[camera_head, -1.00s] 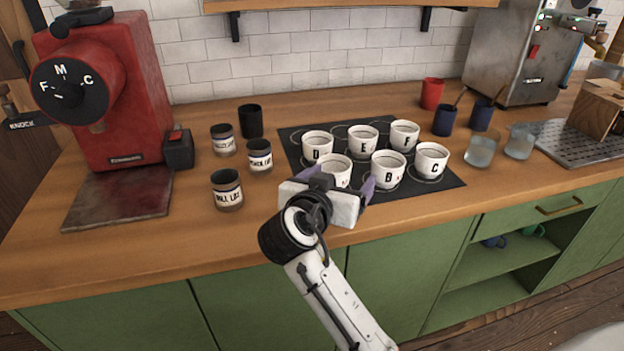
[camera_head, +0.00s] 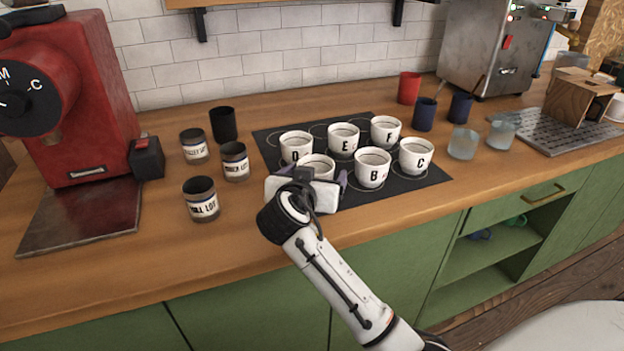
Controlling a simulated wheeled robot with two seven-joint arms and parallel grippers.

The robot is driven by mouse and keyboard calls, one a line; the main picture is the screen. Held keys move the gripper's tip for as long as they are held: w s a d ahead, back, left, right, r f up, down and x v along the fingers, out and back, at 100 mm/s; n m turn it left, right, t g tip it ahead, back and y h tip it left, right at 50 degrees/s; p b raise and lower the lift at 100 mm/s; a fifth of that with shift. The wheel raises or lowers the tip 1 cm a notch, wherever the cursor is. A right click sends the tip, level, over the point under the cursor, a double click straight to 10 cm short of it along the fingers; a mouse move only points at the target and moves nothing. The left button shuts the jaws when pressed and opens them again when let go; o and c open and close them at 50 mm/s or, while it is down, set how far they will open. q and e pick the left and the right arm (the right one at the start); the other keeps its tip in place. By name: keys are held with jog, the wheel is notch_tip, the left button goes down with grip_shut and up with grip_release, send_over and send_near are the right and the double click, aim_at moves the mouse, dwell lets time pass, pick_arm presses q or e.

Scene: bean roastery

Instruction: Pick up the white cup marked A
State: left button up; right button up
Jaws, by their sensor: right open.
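Six white cups stand in two rows on a black mat (camera_head: 428,181). The cups B (camera_head: 373,170), C (camera_head: 417,157), E (camera_head: 343,138) and F (camera_head: 386,131) show their letters, and D (camera_head: 296,145) shows partly. The front-left cup (camera_head: 319,163), in the place of cup A, is mostly behind my right gripper; only its upper part shows and its letter is hidden. My right gripper (camera_head: 316,177) is open, its purple fingers on either side of this cup. Whether they touch it is hidden. My left gripper is out of view.
Labelled jars (camera_head: 201,199) and a black cup (camera_head: 223,125) stand left of the mat, beside a red grinder (camera_head: 85,110). A red cup (camera_head: 409,88), dark blue cups (camera_head: 425,114) and glasses (camera_head: 463,144) stand to the right. The front counter strip is clear.

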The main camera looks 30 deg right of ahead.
jog(key=c, duration=1.2)
jog(key=shift+c, duration=0.3)
jog(key=shift+r, duration=0.2)
